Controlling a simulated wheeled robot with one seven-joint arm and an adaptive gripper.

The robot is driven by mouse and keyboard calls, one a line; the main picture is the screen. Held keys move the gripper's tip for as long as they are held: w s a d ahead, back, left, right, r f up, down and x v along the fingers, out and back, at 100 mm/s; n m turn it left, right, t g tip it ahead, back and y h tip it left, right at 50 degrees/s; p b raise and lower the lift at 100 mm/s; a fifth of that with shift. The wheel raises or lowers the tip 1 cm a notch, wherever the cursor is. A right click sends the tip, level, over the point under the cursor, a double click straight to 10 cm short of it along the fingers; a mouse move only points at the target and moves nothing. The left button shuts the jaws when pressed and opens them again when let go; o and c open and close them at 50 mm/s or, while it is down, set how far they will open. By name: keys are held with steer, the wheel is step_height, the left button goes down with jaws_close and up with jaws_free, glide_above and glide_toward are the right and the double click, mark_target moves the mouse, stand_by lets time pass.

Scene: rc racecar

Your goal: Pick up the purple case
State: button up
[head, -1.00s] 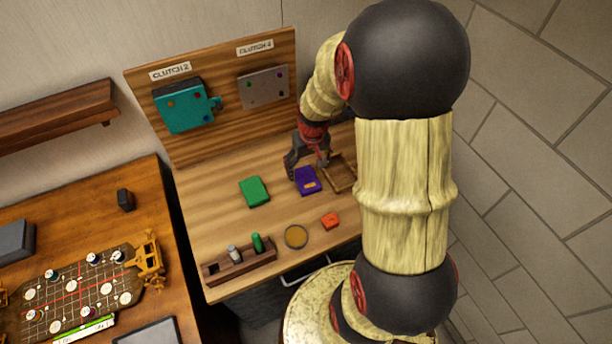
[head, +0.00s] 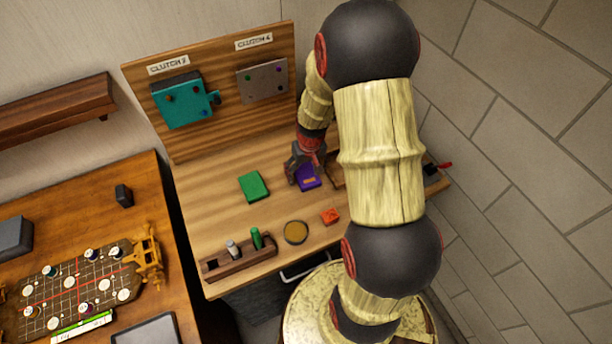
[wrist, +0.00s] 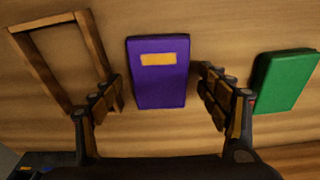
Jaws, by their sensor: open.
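The purple case (head: 309,182) lies flat on the wooden workbench, and its orange-yellow label faces up. In the wrist view the purple case (wrist: 158,88) sits between my two fingers, slightly ahead of them. My gripper (head: 303,172) is right over the case in the head view and partly covers its far side. In the wrist view my gripper (wrist: 160,98) is open, with a finger on each side of the case and nothing held. The right finger is close to the case's edge; I cannot tell whether it touches.
A green case (wrist: 283,80) lies right of the purple one. An empty wooden frame (wrist: 60,60) lies on its left in the wrist view. An orange block (head: 329,216), a round dish (head: 295,232) and a wooden rack (head: 238,258) stand nearer the front. An upright board (head: 225,120) closes the back.

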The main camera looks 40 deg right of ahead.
steer(key=shift+c, duration=0.9)
steer(key=c, duration=1.1)
